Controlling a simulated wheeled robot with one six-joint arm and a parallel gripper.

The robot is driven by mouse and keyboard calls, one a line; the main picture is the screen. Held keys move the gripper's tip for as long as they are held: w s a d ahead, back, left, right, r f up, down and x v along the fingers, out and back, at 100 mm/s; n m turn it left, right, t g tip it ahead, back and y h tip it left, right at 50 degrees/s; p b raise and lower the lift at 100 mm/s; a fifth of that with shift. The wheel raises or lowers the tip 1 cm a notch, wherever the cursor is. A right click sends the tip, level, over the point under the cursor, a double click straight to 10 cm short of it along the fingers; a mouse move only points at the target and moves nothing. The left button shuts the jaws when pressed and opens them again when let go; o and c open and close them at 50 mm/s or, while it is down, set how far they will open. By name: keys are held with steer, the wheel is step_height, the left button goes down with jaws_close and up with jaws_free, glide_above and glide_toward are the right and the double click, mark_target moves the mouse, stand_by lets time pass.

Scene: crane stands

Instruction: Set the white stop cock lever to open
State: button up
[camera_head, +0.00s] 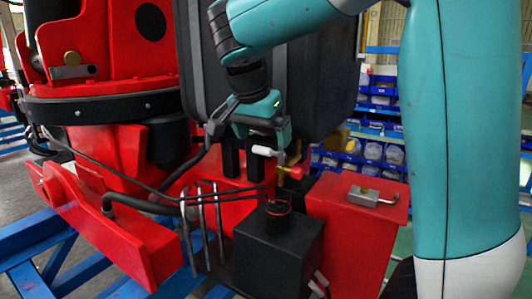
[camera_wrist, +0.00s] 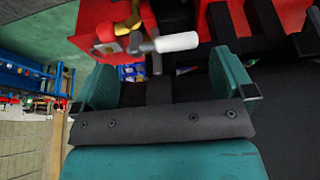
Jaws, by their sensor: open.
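The stop cock's white lever (camera_head: 263,151) sticks out to the left of a brass valve (camera_head: 296,169) with a red part, above the black box. In the wrist view the white lever (camera_wrist: 177,42) lies roughly level, with its grey stem and the brass fitting (camera_wrist: 127,26) to its left. My gripper (camera_head: 250,131) is open and empty just above the lever. In the wrist view my gripper (camera_wrist: 163,64) has its two teal fingers wide apart. The lever appears between their lines, just beyond the tips, and I see no contact.
A black box (camera_head: 278,250) with a round top opening stands below the valve. A red block (camera_head: 350,210) with a metal latch (camera_head: 371,195) is at its right. Black hoses and several grey bars stand at the left. A large black case (camera_head: 320,90) is behind my gripper.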

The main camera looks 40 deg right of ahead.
mark_target(267, 152)
steer(key=shift+x, duration=2.1)
steer(key=c, duration=0.9)
steer(key=shift+c, duration=0.2)
